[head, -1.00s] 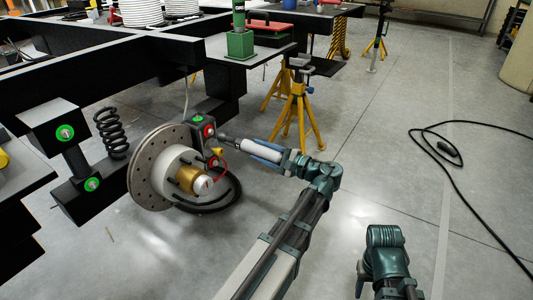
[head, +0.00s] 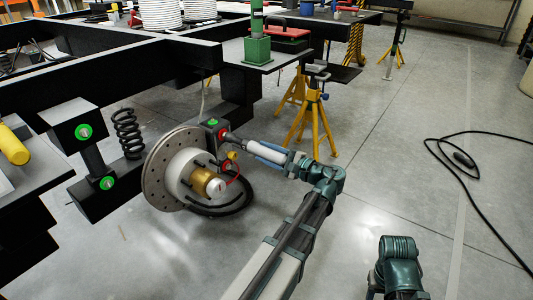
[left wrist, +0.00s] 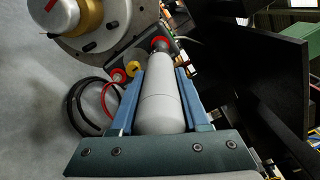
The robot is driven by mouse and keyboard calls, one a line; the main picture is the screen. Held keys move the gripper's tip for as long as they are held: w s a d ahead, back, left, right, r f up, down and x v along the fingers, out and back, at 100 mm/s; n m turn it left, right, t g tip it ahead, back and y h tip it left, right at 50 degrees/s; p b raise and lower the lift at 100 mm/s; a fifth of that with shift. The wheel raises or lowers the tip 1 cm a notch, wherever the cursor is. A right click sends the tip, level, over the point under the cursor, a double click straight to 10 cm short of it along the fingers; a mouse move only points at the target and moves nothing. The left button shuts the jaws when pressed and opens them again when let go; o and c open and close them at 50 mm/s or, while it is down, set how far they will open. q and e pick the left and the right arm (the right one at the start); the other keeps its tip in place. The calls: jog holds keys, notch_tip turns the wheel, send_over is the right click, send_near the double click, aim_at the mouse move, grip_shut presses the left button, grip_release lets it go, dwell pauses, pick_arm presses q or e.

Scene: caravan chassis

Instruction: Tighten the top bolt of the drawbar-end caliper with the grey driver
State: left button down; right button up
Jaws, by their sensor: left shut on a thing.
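The caliper (head: 211,132) is a dark block at the upper right edge of the drilled brake disc (head: 158,180). It has a green round mark and, lower on its face, a red-ringed upper bolt (head: 223,134). My left gripper (head: 268,152) is shut on the grey driver (head: 240,144), which points left at the red ring. In the left wrist view, the grey driver (left wrist: 162,105) lies between the blue fingers with its tip at the red ring (left wrist: 160,42). I cannot tell whether the tip is seated. My right gripper does not show; only part of that arm does.
A red hose (head: 236,172) and a black hose (head: 235,205) hang just below the driver. A yellow stand (head: 315,120) is behind my left arm. The black chassis beam (head: 100,75) runs above the disc. A black cable (head: 465,165) lies on open floor at right.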

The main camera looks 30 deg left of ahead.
pick_arm(q)
jog(key=shift+w+a, duration=0.1)
jog(key=shift+a, duration=1.05)
dwell(2.5)
jog(key=shift+d, duration=0.15)
